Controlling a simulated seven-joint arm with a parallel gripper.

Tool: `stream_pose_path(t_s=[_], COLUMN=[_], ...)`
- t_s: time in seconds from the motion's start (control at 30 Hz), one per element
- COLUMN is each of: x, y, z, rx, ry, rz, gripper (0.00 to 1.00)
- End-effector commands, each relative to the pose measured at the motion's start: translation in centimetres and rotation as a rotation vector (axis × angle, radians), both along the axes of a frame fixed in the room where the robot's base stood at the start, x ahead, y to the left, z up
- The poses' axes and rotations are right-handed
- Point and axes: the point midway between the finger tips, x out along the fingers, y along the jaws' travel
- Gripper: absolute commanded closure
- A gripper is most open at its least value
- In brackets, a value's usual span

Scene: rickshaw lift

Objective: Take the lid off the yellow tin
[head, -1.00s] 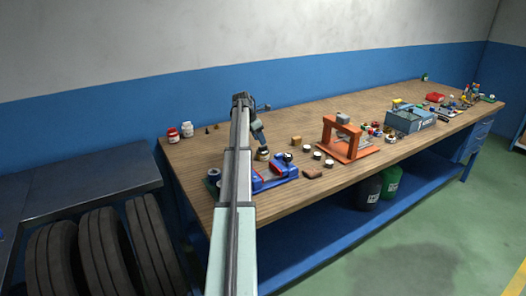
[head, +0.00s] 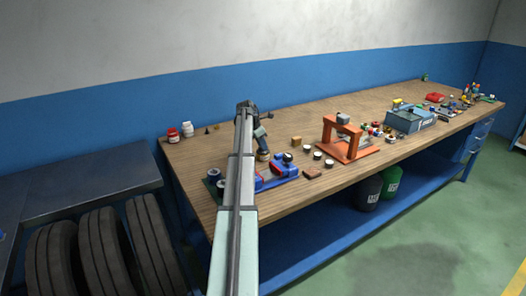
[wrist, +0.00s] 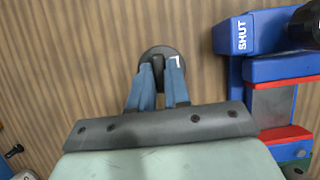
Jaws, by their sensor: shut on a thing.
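The yellow tin (head: 262,156) stands small and pale on the bench near its left part, just left of the blue and red device. In the wrist view a dark round lid (wrist: 149,52) with a dark upright knob lies straight below my gripper (wrist: 160,68). The two blue fingers are shut on the knob, one on each side. The lid hides the tin's body from above, and I cannot tell whether the lid still rests on the rim. In the head view my gripper (head: 262,146) is right over the tin, partly hidden by my arm.
A blue and red device (wrist: 280,68) marked SHUT is close on the right. An orange frame (head: 343,138), several small pots and a brown block (head: 312,173) stand further right. Red and white jars (head: 180,133) are at the back left. Bare wood surrounds the tin's left side.

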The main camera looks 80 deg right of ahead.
Motion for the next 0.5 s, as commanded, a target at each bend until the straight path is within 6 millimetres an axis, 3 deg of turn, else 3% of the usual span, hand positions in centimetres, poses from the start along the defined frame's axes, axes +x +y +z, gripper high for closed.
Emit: stream_pose_path(t_s=[0.5], x=[0.01], y=[-0.04], z=[0.47], rx=[-0.001], ry=[0.000], rz=[0.000], gripper=[1.00])
